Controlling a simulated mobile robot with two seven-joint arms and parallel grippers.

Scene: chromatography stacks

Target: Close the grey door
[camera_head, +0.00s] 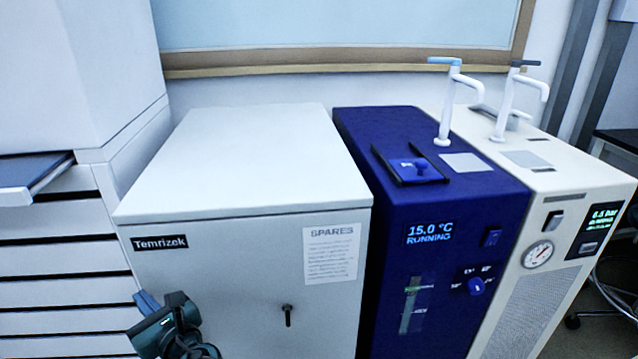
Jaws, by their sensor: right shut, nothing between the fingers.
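The grey door (240,265) is the front of a light grey cabinet (250,150) in the middle of the view. It bears a black "Temrizek" label, a white "SPARES" sheet (330,253) and a small black handle (288,315) at its right. The door's top edge lies close under the cabinet top; I cannot tell whether a narrow gap remains. My right gripper (150,303), dark green with blue fingers, is at the door's lower left edge. It is shut and empty; I cannot tell whether it touches the door. My left gripper is not in view.
A dark blue chiller (435,290) reading 15.0 °C stands close to the cabinet's right. A cream unit (540,290) with a gauge and white pipes is beyond it. At left is a grey drawer stack (60,258) with a protruding blue-topped shelf (32,170).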

